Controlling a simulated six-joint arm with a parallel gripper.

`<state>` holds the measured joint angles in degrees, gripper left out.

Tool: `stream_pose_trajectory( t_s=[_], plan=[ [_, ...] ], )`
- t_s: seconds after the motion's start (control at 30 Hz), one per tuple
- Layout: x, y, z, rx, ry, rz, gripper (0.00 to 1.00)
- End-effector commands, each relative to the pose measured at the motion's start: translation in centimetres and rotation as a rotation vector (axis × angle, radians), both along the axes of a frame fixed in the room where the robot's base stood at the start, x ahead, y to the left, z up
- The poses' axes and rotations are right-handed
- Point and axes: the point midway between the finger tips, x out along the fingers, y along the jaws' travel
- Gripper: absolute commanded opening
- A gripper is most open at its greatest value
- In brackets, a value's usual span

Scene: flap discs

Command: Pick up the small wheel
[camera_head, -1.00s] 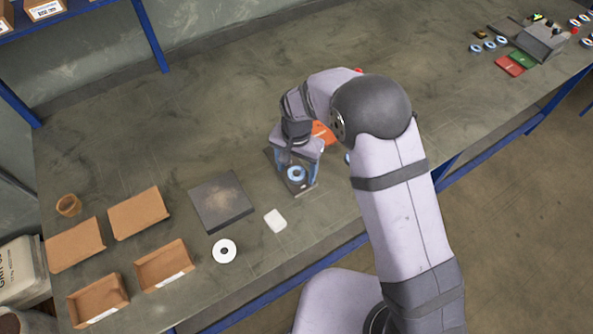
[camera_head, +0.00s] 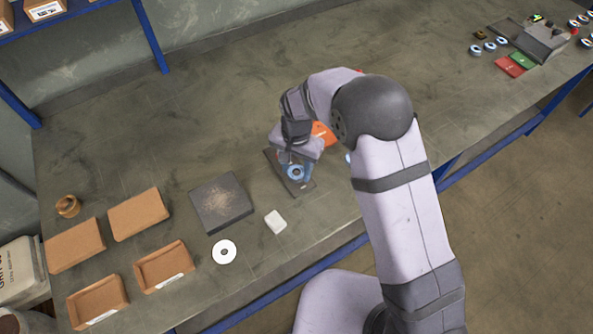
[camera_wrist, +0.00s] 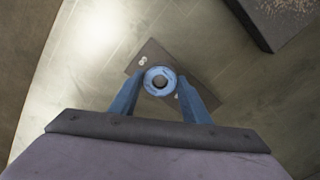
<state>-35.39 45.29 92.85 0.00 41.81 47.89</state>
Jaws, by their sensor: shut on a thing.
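The small wheel (camera_head: 296,173) is a blue ring with a pale face and a dark centre hole. It is over a dark, flat plate (camera_head: 275,158) on the bench, and I cannot tell whether it touches the plate. It also shows in the wrist view (camera_wrist: 160,69). My gripper (camera_head: 295,168) points down over it, with its blue fingers shut on the wheel from both sides. In the wrist view the fingertips (camera_wrist: 160,83) flank the ring. The arm partly hides the far side of the plate.
A white disc (camera_head: 224,252) and a white block (camera_head: 275,222) lie to the left, near the front edge. A dark square block (camera_head: 221,203) and several cardboard trays (camera_head: 140,214) are farther left. An orange item (camera_head: 323,134) lies just behind the gripper.

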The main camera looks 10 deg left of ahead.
Motion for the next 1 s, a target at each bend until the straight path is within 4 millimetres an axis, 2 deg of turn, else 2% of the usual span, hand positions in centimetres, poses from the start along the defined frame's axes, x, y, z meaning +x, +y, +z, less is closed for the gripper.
stream_pose_trajectory(
  t_s=[0.53,0.9,1.0],
  plan=[
    [0.1,0.1,7.9,0.002,-0.003,0.000,0.16],
    [-0.1,0.0,9.6,-0.001,0.001,0.002,0.16],
    [-0.5,-0.1,9.5,-0.002,0.003,0.005,0.16]
  ],
)
